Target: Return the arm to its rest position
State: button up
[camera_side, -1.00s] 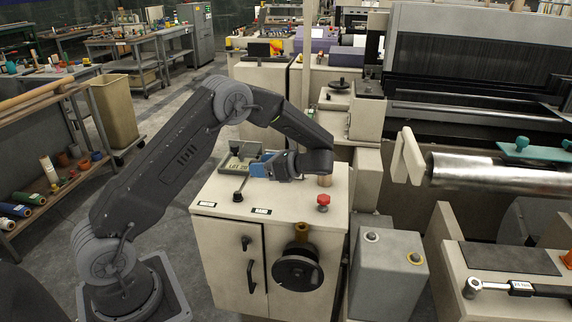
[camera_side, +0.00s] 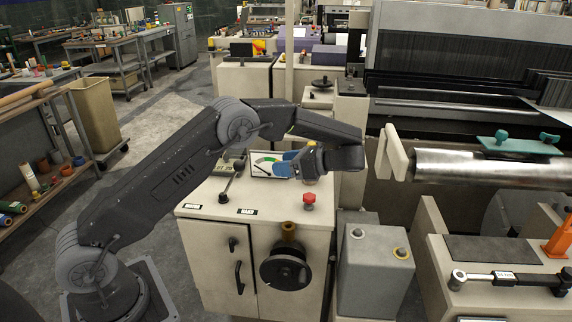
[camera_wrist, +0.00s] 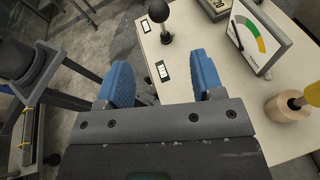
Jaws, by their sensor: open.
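My gripper (camera_side: 288,163) has blue fingers and hangs above the cream cabinet top (camera_side: 262,200), pointing left in the side view, in front of the dial gauge (camera_side: 262,158). In the wrist view my gripper (camera_wrist: 160,75) shows its two blue fingers wide apart, with nothing between them but cabinet top and floor. My dark arm is bent at the elbow, its forearm reaching over the cabinet. No marker for a rest position shows.
A metal roller (camera_side: 480,166) lies right; floor is open at left.

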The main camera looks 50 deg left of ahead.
jog(key=s+d+r+n+t+h, duration=0.4)
jog(key=s+r+t+h, duration=0.15)
jog(key=s+r, duration=0.55)
jog(key=s+d+n+t+h, duration=0.3)
jog(key=s+d+n+t, duration=0.1)
jog(key=s, duration=0.3)
jog(key=s+d+n+t+h, duration=0.4)
jog(key=s, duration=0.4)
jog(key=shift+s+d+r+n, duration=0.2)
jog(key=shift+s+d+n, duration=0.1)
jog(key=shift+n, duration=0.1)
